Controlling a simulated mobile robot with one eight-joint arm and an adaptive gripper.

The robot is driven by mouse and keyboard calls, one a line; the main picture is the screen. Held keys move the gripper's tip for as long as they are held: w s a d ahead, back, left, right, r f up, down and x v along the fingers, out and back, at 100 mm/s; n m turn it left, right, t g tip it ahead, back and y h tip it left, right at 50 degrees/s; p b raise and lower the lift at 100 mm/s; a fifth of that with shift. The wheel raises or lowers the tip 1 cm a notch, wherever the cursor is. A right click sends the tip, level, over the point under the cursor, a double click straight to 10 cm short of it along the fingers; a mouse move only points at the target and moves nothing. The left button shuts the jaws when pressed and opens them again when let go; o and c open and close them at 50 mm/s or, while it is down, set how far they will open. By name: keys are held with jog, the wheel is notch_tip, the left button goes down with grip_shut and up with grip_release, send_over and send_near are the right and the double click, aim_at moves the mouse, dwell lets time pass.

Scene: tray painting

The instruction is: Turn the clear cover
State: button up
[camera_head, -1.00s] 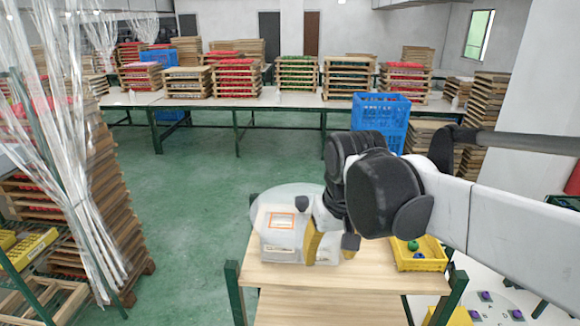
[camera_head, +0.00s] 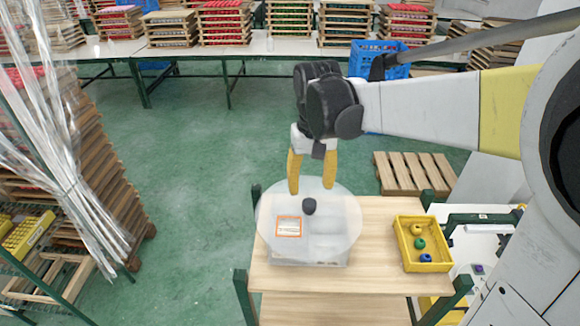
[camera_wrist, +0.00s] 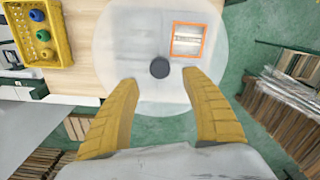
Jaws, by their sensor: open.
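The clear cover (camera_head: 335,222) is a round, see-through disc with a dark knob (camera_head: 309,206) at its middle. It lies over a pale box (camera_head: 310,257) on the wooden table. An orange-framed rectangle (camera_head: 289,227) shows left of the knob in the head view. My gripper (camera_head: 311,191) is open and empty, its yellow fingers pointing down just beyond the knob. In the wrist view, the fingers (camera_wrist: 164,88) stand apart with the knob (camera_wrist: 160,68) ahead, between their lines. The cover (camera_wrist: 120,45) shows there too. I cannot tell whether the fingertips touch the cover.
A yellow basket (camera_head: 401,237) with a few small coloured objects stands right on the wooden table (camera_head: 375,282). A pallet (camera_head: 415,173) lies on the floor behind. Clear curtain strips (camera_head: 50,170) hang left. Stacked trays and a blue crate (camera_head: 376,60) are at the back.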

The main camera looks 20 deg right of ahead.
aim_at(309, 202)
notch_tip(309, 202, down, 6)
jog(key=shift+w+r, duration=0.1)
jog(key=shift+r, duration=0.05)
jog(key=shift+w+f, duration=0.1)
jog(key=shift+f, duration=0.35)
grip_shut()
